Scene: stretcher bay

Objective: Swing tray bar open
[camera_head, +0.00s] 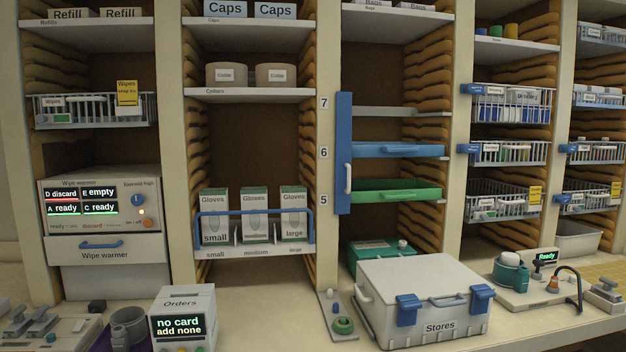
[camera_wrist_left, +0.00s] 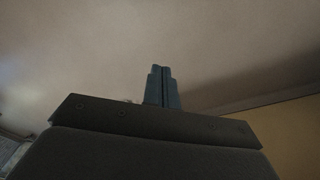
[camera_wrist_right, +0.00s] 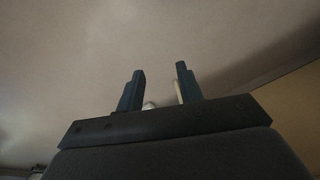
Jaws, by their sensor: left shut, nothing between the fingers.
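The tray bar (camera_head: 344,153) is a tall blue upright with a light handle (camera_head: 348,178), at the left front edge of the tray bay in the head view. It stands upright beside the numbers 7, 6 and 5. A blue tray (camera_head: 398,150) and a green tray (camera_head: 398,190) sit on runners to its right. Neither gripper shows in the head view. In the left wrist view my left gripper (camera_wrist_left: 161,88) has its fingers together and empty. In the right wrist view my right gripper (camera_wrist_right: 160,90) has its fingers apart, with nothing clearly held between them.
A white Stores box (camera_head: 415,270) with blue latches stands on the counter below the trays. Left of it is a small board with a green ring (camera_head: 343,325). An Orders box (camera_head: 182,318) and a wipe warmer (camera_head: 105,220) are at the left. Wire baskets (camera_head: 505,202) hang at the right.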

